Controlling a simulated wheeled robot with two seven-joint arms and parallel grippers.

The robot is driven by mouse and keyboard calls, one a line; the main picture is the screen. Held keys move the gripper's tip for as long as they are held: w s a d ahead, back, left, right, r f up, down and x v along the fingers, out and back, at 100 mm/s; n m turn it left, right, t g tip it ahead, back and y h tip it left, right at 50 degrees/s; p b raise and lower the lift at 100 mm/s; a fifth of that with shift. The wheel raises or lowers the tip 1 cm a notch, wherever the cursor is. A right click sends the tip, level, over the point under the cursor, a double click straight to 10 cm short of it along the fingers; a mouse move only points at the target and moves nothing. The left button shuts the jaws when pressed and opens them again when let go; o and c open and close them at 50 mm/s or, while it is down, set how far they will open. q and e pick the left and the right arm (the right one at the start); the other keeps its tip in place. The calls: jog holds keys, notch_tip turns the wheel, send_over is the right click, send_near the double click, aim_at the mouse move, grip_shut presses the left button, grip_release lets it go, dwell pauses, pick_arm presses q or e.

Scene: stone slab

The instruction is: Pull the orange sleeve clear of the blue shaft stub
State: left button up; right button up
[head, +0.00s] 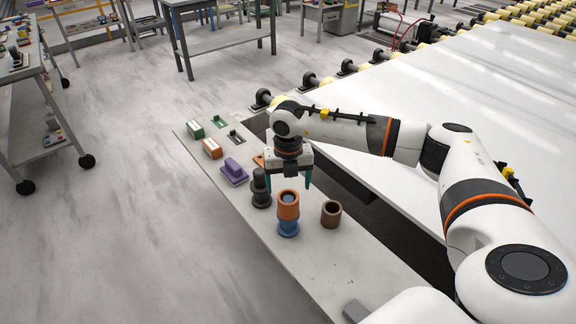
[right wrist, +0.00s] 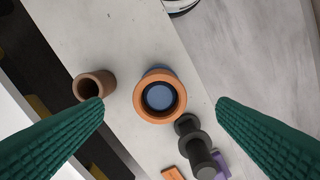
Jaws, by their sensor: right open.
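The orange sleeve (head: 288,205) sits around the upper part of the blue shaft stub (head: 288,228) on the narrow grey slab. In the right wrist view the orange sleeve (right wrist: 160,97) appears as a ring from above, with the blue stub (right wrist: 159,96) inside it. My right gripper (head: 289,182) is behind the sleeve in the head view, with green fingers apart. In the right wrist view its fingers (right wrist: 160,112) stand wide on both sides of the sleeve, touching nothing visible. My left gripper is not in view.
A brown hollow cylinder (head: 331,214) stands right of the stub, and a dark stepped post (head: 261,188) stands left. A purple block (head: 235,172), an orange block (head: 211,148) and a green block (head: 195,130) lie farther along the slab (head: 300,262). A dark gap borders its right side.

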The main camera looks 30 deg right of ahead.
aim_at(288, 199)
jog(key=f, duration=0.3)
jog(key=shift+w+d+f, duration=0.2)
jog(key=shift+f, duration=0.2)
notch_tip(288, 199, down, 3)
jog(key=shift+a+r+p, duration=0.1)
jog(key=shift+p, duration=0.3)
jog(key=shift+f, duration=0.3)
jog(key=shift+c, duration=0.8)
jog(key=c, duration=1)
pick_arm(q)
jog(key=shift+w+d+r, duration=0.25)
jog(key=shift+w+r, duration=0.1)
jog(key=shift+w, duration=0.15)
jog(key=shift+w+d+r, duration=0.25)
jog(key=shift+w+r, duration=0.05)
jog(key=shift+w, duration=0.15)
pick_arm(e)
jog(key=shift+o, duration=0.2)
jog(key=shift+r, duration=0.1)
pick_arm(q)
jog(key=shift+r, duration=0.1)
pick_arm(e)
jog(key=shift+r, duration=0.15)
